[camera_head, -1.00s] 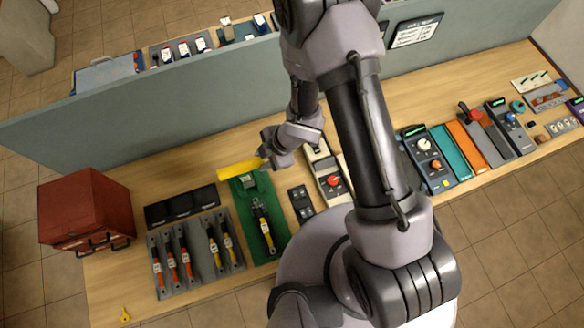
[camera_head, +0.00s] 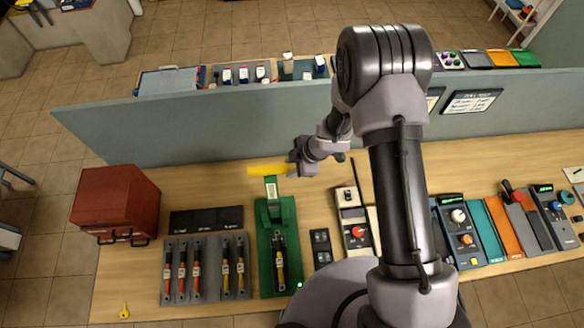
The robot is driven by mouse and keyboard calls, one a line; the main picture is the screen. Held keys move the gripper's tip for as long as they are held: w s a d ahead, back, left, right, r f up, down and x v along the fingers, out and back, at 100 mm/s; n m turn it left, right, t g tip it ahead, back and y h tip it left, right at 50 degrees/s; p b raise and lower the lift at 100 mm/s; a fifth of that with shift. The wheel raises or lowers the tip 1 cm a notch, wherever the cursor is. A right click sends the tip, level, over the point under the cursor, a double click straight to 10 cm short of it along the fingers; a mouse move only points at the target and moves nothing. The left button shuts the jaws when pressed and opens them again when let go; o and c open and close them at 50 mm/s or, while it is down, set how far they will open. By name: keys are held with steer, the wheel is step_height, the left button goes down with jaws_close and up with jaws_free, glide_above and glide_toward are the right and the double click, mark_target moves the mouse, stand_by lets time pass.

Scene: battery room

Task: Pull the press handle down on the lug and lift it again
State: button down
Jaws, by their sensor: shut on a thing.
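The yellow press handle (camera_head: 262,170) is a bar lying roughly level above the head of the green press (camera_head: 271,188). My gripper (camera_head: 293,169) is at the right end of this handle and is shut on it; the fingers are small and partly hidden. The press stands at the back of a green base (camera_head: 264,262) on the bench. A dark cable piece with yellow and orange parts (camera_head: 280,262) lies along the base, its far end by the press. The lug itself is too small to make out. A small green light (camera_head: 300,285) shows at the base's front right corner.
A grey rack (camera_head: 205,285) with orange and yellow tools lies left of the press, with a black tray (camera_head: 206,219) behind it. A red cabinet (camera_head: 115,200) stands farther left. Meters (camera_head: 355,228) lie to the right. A grey-green partition (camera_head: 220,125) runs behind.

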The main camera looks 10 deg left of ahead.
steer(key=shift+w+a+r, duration=0.1)
steer(key=shift+w+r, duration=0.05)
steer(key=shift+w, duration=0.15)
steer(key=c, duration=1.4)
jaws_free()
steer(key=shift+c, duration=0.2)
steer(key=o, duration=0.3)
steer(key=shift+w, duration=0.1)
steer(key=shift+o, duration=0.4)
steer(key=shift+w+a+f, duration=0.15)
steer(key=shift+w+f, duration=0.05)
steer(key=shift+w, duration=0.05)
steer(key=shift+s, duration=0.3)
steer(key=shift+w+d+r, duration=0.15)
steer(key=shift+d+r, duration=0.1)
steer(key=shift+r, duration=0.2)
steer(key=v, duration=1.6)
steer(key=shift+r, duration=0.3)
steer(key=shift+s, duration=0.25)
